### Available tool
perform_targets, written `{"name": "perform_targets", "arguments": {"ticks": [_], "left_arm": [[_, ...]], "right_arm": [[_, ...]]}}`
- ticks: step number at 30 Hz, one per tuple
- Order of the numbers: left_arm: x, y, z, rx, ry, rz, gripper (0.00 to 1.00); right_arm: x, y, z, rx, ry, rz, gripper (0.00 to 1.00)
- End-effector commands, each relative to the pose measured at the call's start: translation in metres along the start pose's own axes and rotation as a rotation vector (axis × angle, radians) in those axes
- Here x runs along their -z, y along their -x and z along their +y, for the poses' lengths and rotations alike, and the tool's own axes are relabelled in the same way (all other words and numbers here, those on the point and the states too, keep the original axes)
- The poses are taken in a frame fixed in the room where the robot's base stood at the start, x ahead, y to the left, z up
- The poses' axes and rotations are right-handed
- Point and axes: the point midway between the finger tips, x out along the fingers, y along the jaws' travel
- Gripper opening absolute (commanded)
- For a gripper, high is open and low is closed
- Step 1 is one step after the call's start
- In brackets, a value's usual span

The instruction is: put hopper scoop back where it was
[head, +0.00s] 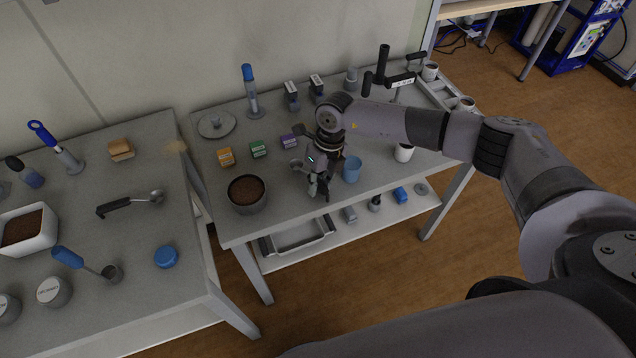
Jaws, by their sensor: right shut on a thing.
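My right gripper (319,190) is low over the front of the middle table, between the dark soil bowl and the blue cup. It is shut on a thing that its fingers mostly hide. A small grey scoop bowl (296,164) shows just left of the gripper; it looks like the hopper scoop, with its handle hidden by the gripper. I cannot tell whether it touches the table. My left gripper is not in view.
A soil bowl (248,207) stands left of the gripper and a blue cup (352,170) right of it. Small orange, green and purple boxes (258,149) stand behind. The left table holds a black-handled scoop (115,206) and a blue-handled scoop (69,258).

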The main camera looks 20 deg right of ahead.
Motion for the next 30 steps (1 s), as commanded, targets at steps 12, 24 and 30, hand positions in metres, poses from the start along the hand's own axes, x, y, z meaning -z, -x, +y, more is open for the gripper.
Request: {"name": "perform_targets", "arguments": {"ticks": [12,24,30], "left_arm": [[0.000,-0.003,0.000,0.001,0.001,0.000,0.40],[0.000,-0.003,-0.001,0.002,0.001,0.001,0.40],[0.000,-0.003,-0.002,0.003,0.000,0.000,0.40]], "right_arm": [[0.000,-0.004,-0.001,0.000,0.000,0.000,0.29],[0.000,-0.004,-0.001,0.000,0.000,0.000,0.39],[-0.001,0.010,-0.001,0.000,0.000,-0.004,0.39]]}}
